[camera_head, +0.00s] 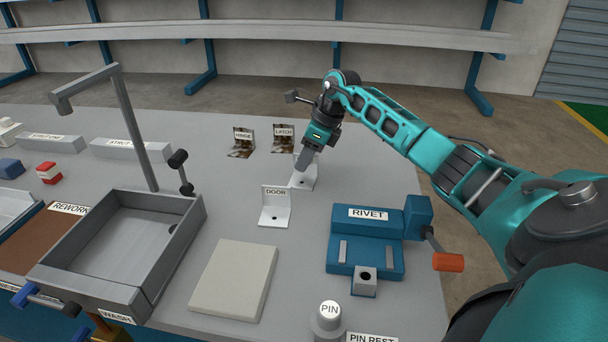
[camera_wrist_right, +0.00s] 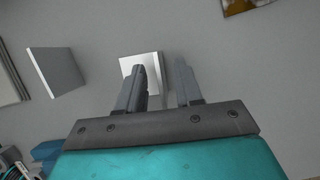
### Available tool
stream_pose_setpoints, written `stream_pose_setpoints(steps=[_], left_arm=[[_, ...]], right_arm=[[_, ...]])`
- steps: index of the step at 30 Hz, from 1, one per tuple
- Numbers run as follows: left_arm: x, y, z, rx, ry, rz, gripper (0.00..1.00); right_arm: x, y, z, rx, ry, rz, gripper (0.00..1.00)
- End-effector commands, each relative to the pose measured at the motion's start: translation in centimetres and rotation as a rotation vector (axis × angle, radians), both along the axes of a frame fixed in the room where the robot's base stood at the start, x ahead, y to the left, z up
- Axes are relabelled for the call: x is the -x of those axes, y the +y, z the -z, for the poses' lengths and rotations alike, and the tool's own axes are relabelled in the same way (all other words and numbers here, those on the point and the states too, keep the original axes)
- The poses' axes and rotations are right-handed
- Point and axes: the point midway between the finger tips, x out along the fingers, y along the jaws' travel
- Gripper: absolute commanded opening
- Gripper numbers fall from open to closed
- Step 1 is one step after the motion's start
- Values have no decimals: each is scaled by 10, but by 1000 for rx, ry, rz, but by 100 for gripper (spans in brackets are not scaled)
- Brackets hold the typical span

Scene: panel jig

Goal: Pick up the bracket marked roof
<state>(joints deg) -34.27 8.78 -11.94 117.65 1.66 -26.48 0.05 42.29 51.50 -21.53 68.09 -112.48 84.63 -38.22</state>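A white L-shaped bracket (camera_head: 303,182) stands on the table under my right gripper (camera_head: 302,162). Its upright is largely covered by the gripper and no label on it can be read, so I cannot confirm that it is the one marked roof. In the right wrist view the two fingers of the right gripper (camera_wrist_right: 161,88) are apart, with grey table showing between them. The white bracket (camera_wrist_right: 140,62) lies beyond and partly behind the left finger there. Whether they touch is unclear. My left gripper is not in view.
A white DOOR bracket (camera_head: 274,207) stands nearer, and brown patterned HINGE (camera_head: 242,142) and LATCH (camera_head: 283,138) brackets stand farther back. The blue RIVET fixture (camera_head: 365,240) is at front right. A pale slab (camera_head: 234,280) and grey WASH tray (camera_head: 197,215) lie at front left.

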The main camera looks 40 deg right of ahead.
Motion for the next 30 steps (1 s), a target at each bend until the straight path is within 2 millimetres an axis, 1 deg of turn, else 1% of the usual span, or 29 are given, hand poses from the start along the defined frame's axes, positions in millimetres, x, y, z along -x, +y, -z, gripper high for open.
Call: stream_pose_setpoints(steps=[1, 4, 12, 23, 30], left_arm=[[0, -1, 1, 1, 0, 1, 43], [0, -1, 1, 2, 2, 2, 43], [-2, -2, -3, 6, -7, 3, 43], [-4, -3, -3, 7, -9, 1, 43], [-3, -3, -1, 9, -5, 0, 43]], right_arm=[[-3, 2, 8, -3, 0, 0, 35], [-6, 4, 16, -1, -1, 1, 35], [-7, 4, 18, 2, -1, 1, 35], [-7, 4, 18, 1, -2, 1, 1], [-7, 4, 18, 1, -2, 1, 0]])
